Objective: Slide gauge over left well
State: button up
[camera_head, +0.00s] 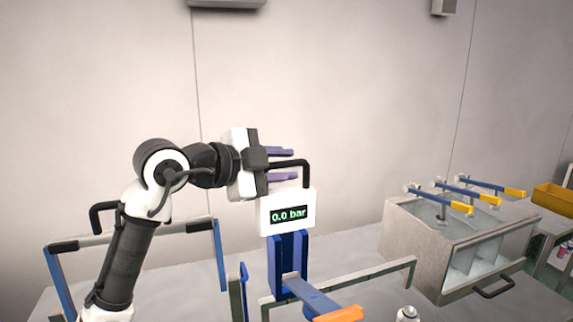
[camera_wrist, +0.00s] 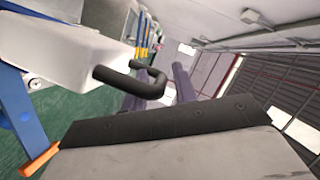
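The gauge (camera_head: 287,211) is a white box with a display reading 0.0 bar and a black bent handle (camera_head: 306,172) on top. It sits on a blue upright stand in the middle of the head view. My gripper (camera_head: 294,164) is level with the handle, its two purple fingers pointing right and spread apart. The handle's top bar shows between the fingers, with no clear grip on it. In the wrist view the handle (camera_wrist: 128,80) crosses in front of the fingers, beside the white gauge body (camera_wrist: 85,55). I cannot tell which place is the left well.
A steel tank (camera_head: 410,238) with a partitioned window and several blue levers with yellow ends stands at right. A blue arm with an orange end (camera_head: 340,314) juts out below the gauge. A blue-and-grey frame (camera_head: 205,226) stands at left. A small can (camera_head: 407,314) is at the bottom.

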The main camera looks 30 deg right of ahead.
jog(key=shift+o, duration=0.3)
jog(key=shift+s+d, duration=0.1)
jog(key=w+b+v, duration=0.1)
jog(key=b+v, duration=0.2)
jog(key=v, duration=1)
jog(key=shift+s+a+b, duration=0.35)
jog(key=shift+s+a, duration=0.05)
jog(key=shift+s, duration=0.15)
